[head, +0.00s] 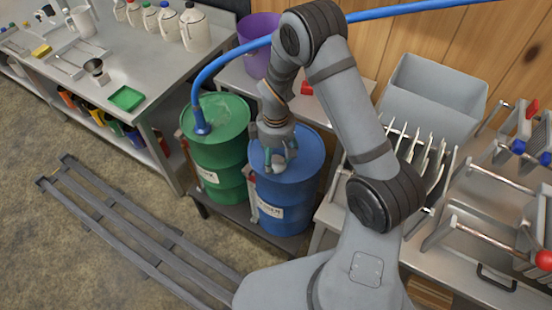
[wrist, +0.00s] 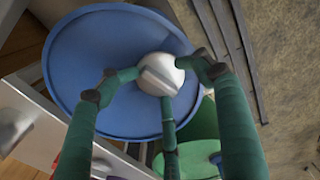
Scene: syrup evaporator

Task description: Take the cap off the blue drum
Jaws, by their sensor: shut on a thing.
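The blue drum (head: 292,200) stands upright right of the green drum. Its round blue lid (wrist: 85,50) fills much of the wrist view. A pale, rounded cap (wrist: 160,74) with a raised bar sits over the lid, off its centre. My gripper (head: 279,163) reaches down from above to the drum's top, and its dark green fingers close around the cap. In the wrist view one finger is at the left, one at the right and one below.
The green drum (head: 217,140) is close beside, with a blue hose (head: 201,118) entering its top and arching behind my arm. A purple bucket (head: 258,35) stands behind. A rack of frames (head: 405,155) is to the right. A slatted grey rail (head: 140,235) lies on the floor.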

